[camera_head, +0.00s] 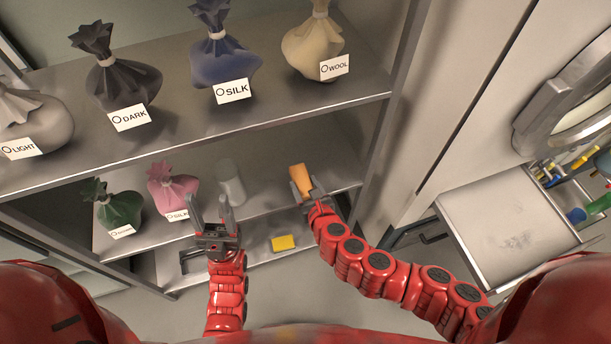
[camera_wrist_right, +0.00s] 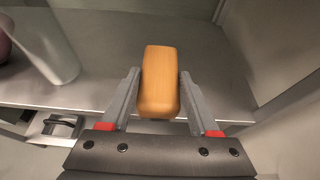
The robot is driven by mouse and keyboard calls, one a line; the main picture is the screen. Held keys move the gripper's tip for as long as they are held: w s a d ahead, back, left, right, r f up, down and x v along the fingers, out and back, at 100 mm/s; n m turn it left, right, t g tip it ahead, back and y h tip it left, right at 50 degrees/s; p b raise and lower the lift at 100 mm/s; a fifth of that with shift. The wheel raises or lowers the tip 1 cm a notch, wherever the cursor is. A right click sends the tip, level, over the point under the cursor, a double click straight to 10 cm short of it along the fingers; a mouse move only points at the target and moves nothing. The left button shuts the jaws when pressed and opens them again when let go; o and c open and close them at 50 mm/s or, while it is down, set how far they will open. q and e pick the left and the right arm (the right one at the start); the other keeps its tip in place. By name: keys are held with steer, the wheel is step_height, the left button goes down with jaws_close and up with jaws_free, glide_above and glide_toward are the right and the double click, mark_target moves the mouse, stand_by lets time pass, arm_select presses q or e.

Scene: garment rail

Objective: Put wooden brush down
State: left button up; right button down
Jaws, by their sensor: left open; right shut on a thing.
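The wooden brush (camera_head: 300,179) shows as an orange-brown block in my right gripper (camera_head: 303,190). In the right wrist view the wooden brush (camera_wrist_right: 160,82) sits between the two fingers of the right gripper (camera_wrist_right: 160,100), which are shut on it. The gripper holds it at the right part of the lower shelf (camera_head: 262,192); I cannot tell whether the brush touches the shelf. My left gripper (camera_head: 212,215) is open and empty in front of the lower shelf, below the pink bag.
A white cylinder (camera_head: 231,183), a pink bag (camera_head: 173,190) and a green bag (camera_head: 119,208) stand left on the lower shelf. A yellow block (camera_head: 284,242) lies lower down. The upper shelf (camera_head: 200,122) holds several labelled bags. A side panel (camera_head: 385,150) bounds the right.

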mark_target(306, 173)
steer(key=w, duration=0.4)
steer(key=shift+w+d+f, duration=0.1)
steer(key=shift+d+f, duration=0.05)
steer(key=shift+w+f, duration=0.2)
steer(key=shift+f, duration=1.55)
steer(key=shift+f, duration=0.1)
steer(key=shift+f, duration=0.2)
steer(key=shift+c, duration=0.6)
jaws_free()
steer(key=shift+r, duration=0.1)
